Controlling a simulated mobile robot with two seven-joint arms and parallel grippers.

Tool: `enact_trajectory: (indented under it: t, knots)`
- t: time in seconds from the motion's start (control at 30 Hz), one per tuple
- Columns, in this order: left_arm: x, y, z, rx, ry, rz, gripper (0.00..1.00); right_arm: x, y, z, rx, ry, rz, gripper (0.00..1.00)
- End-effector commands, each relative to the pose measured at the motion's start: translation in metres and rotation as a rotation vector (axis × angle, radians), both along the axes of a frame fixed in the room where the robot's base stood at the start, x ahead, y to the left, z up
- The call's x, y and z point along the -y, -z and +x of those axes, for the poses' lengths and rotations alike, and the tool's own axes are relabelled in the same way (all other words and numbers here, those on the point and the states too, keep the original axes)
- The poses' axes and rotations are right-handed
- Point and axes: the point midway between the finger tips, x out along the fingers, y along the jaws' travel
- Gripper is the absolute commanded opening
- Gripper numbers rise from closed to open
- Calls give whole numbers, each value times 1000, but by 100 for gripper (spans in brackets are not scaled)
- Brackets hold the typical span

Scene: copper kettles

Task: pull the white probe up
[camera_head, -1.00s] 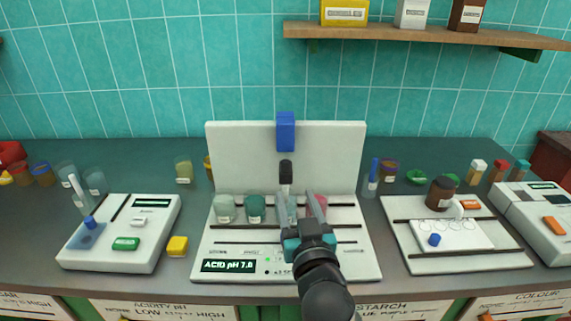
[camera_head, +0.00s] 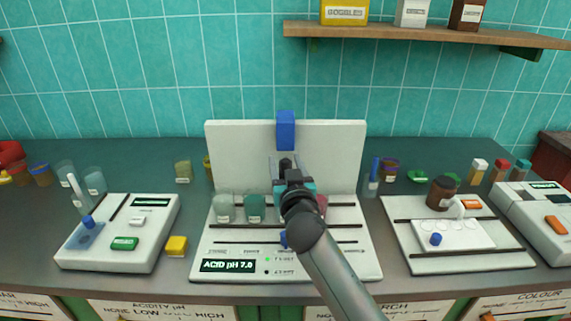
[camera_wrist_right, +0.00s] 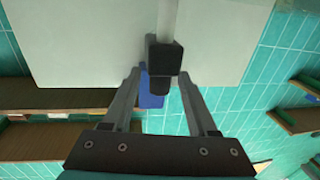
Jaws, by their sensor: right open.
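The probe shows in the right wrist view as a pale whitish rod (camera_wrist_right: 167,18) with a black cap (camera_wrist_right: 164,58). In the head view only part of the dark cap (camera_head: 286,162) shows, in front of the white upright panel (camera_head: 240,155); my arm hides the rod. My right gripper (camera_wrist_right: 161,73) is open, its two fingers on either side of the black cap with gaps beside it. In the head view the right gripper (camera_head: 286,167) is in front of the panel's middle. My left gripper is not in view.
A blue block (camera_head: 285,130) sits at the panel's top, close behind the cap. The meter base (camera_head: 340,267) holds a grey-green cup (camera_head: 224,208), a teal cup (camera_head: 255,208) and a partly hidden pink cup (camera_head: 321,203). A shelf (camera_head: 420,34) hangs above right.

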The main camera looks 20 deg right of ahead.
Motion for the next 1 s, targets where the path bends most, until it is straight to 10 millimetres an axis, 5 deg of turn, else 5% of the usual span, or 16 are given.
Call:
enact_trajectory:
  t: [0.33, 0.83, 1.0]
  knots:
    - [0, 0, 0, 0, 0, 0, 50, 0, 0, 3, 0, 0, 0, 59]
    - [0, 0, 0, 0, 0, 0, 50, 0, 0, 2, 0, 0, 0, 2]
    - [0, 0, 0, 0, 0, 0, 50, 0, 0, 2, 0, 0, 0, 0]
